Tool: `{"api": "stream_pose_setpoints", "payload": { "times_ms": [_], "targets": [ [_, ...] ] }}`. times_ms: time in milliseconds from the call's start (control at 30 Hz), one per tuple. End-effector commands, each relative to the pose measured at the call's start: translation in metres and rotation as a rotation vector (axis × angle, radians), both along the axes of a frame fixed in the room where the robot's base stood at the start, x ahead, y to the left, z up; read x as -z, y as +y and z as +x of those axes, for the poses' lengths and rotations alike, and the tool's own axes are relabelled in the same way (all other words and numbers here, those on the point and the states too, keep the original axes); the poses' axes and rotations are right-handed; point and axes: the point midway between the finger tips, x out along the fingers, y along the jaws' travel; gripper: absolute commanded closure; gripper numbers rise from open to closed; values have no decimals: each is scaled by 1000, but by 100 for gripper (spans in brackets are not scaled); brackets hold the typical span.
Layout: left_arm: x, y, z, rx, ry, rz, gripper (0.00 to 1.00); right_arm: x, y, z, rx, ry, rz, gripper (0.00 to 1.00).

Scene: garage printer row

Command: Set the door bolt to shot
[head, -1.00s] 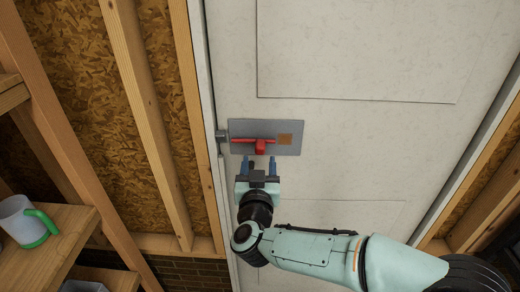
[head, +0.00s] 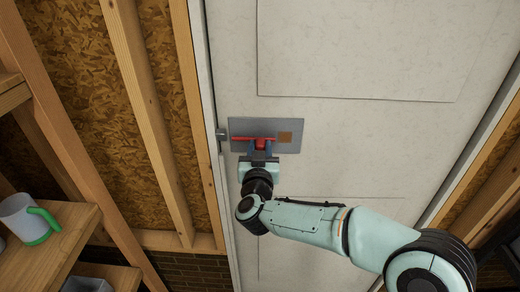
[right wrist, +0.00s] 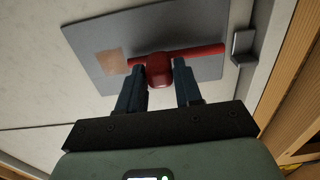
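The door bolt is a red bar with a red knob (head: 261,143), mounted on a grey plate (head: 293,124) on the pale door. In the right wrist view the knob (right wrist: 160,70) stands between my fingers, and the bar (right wrist: 200,53) lies across the plate. The bar's end stops short of the grey keeper (right wrist: 243,45) on the frame side; the keeper also shows in the head view (head: 222,134). My right gripper (head: 260,149) has a finger on each side of the knob and appears shut on it. My left gripper is not in view.
A brown square (head: 285,138) marks the plate's right part. Wooden studs (head: 146,110) and the door frame stand left of the door. A shelf (head: 60,255) at lower left holds a white mug with a green handle (head: 25,220).

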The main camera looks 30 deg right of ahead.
Motion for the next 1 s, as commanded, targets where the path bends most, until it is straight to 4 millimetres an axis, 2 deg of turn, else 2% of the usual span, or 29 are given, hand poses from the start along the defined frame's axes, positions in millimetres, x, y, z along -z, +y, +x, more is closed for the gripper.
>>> {"api": "stream_pose_setpoints", "payload": {
  "times_ms": [300, 600, 633, 700, 1000],
  "targets": [
    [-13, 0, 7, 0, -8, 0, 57, -1, 32, 20, -4, 1, 3, 100],
    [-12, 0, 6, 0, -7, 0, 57, 0, 36, 21, -7, -1, 1, 100],
    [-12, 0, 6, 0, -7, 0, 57, 0, 36, 21, -7, -1, 1, 62],
    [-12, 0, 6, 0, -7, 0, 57, 0, 36, 21, -7, -1, 1, 45],
    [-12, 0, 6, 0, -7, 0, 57, 0, 35, 19, -2, 0, 0, 45]
  ]
}}
